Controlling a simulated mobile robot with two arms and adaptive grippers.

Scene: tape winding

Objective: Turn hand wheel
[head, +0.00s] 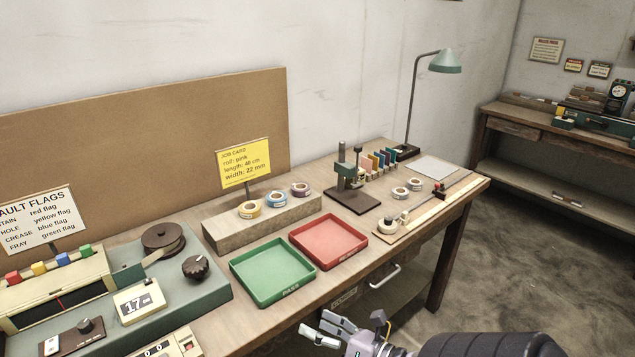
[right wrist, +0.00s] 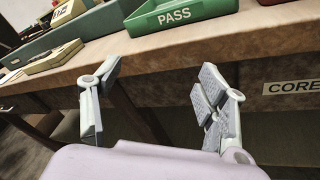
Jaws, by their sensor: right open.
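The dark ribbed round knob (head: 197,267), which looks like the hand wheel, sits on the right end of the grey-green winding machine (head: 205,293). A dark reel (head: 162,238) stands behind it and a counter reading 17 (head: 140,301) is to its left. My right gripper (head: 320,326) is at the bottom of the head view, in front of the bench edge, apart from the knob and to its right. In the right wrist view its fingers (right wrist: 158,75) are spread with nothing between them, facing the bench front. My left gripper is out of view.
A green PASS tray (head: 272,273) and a red tray (head: 328,240) lie right of the machine. Tape rolls stand on a wooden block (head: 262,222) behind. A drawer handle (head: 384,276) juts from the bench front. The floor (head: 540,250) at right is clear.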

